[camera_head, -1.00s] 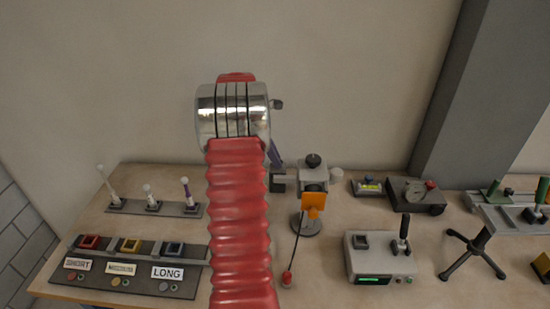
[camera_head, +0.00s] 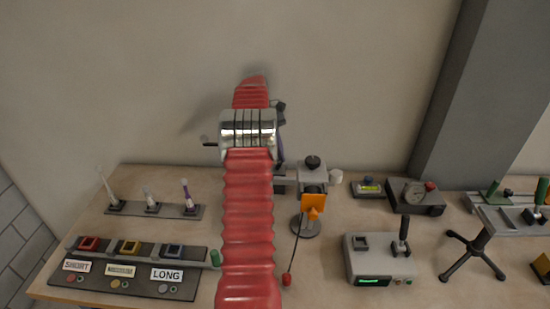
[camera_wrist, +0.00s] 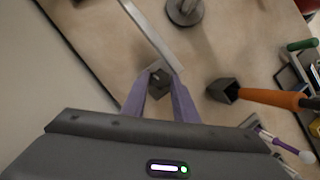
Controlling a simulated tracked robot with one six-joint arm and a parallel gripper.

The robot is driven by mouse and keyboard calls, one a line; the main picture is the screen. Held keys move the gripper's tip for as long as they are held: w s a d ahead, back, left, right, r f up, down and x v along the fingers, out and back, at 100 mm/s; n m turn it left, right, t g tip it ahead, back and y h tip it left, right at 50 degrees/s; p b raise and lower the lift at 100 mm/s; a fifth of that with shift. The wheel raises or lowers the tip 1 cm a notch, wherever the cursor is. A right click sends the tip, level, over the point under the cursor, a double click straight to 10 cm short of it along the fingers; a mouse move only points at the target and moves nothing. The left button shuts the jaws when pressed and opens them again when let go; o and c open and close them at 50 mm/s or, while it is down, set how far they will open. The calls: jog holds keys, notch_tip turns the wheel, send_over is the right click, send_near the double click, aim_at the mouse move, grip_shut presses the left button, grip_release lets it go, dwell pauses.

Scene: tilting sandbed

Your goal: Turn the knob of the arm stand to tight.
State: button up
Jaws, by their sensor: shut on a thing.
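My gripper (camera_wrist: 158,87) points down with its two purple fingers shut on a dark grey angular piece (camera_wrist: 158,78). This piece looks like the knob of the arm stand, at the end of a long grey bar (camera_wrist: 148,33). The fingers cover its sides, and I cannot read how tight it is. In the head view, the grey bar (camera_head: 287,182) shows just right of my red arm and runs toward a grey block (camera_head: 312,175) with a black top. My arm hides most of the gripper and the gripped piece there.
An orange-handled tool (camera_wrist: 268,97) lies close to the right finger in the wrist view. A round grey base (camera_wrist: 185,10) is beyond the bar.

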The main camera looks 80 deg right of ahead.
jog(key=shift+s+m+y, duration=0.1)
jog(key=shift+m+y, duration=0.2)
jog(key=shift+m, duration=0.5)
jog(key=o, duration=1)
notch_tip(320, 180, up, 10)
jog(key=shift+f, duration=0.1)
